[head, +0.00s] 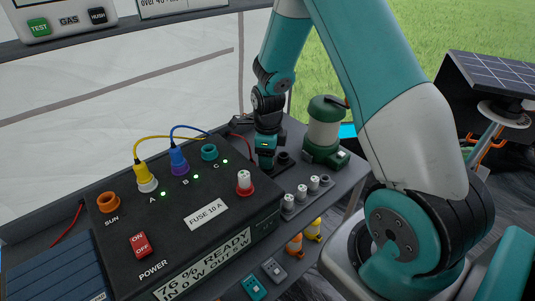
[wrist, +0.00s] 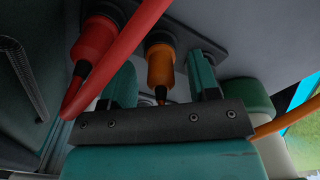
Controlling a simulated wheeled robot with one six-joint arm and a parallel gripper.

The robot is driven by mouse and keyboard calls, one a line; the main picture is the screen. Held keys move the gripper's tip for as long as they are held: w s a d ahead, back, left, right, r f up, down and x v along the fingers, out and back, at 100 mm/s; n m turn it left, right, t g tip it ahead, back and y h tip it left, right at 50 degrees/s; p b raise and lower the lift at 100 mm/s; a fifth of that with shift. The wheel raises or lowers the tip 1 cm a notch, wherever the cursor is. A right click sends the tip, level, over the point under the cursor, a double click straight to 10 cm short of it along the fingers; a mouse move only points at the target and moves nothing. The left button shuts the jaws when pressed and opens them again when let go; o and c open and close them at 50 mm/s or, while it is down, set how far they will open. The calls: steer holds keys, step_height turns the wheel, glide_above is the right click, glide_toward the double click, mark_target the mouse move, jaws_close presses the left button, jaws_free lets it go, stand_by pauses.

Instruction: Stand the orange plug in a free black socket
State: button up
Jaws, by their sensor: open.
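The orange plug (wrist: 161,66) stands with its end in a dark plate (wrist: 186,28) in the wrist view, its cable leaving from the near end. My gripper (wrist: 162,84) is open, with one finger on each side of the orange plug and gaps showing beside it. In the head view my gripper (head: 265,168) points down at the back of the table, and the orange plug is hidden there. A dark round socket-like piece (head: 285,158) shows just right of my gripper; I cannot tell whether it is free.
A red plug (wrist: 95,40) with a thick cable stands close left of the orange plug. A green lantern (head: 323,132) stands just right of my gripper. A black power box (head: 185,225) with cables fills the left. A grey fuse strip (head: 308,198) lies in front.

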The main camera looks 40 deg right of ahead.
steer(key=shift+r, duration=0.1)
step_height(320, 180, up, 17)
steer(key=shift+p, duration=0.35)
steer(key=shift+r, duration=0.15)
steer(key=s+a+r+n+y+p, duration=0.2)
steer(key=s+a+r+n, duration=0.3)
steer(key=s+a+n, duration=0.6)
steer(key=s+a+r+n+y+p, duration=0.2)
steer(key=s+a+r+n, duration=0.4)
steer(key=n, duration=1.8)
steer(key=s+a, duration=0.5)
steer(key=shift+s+a+r, duration=0.15)
steer(key=shift+a+r, duration=0.1)
steer(key=shift+a, duration=0.05)
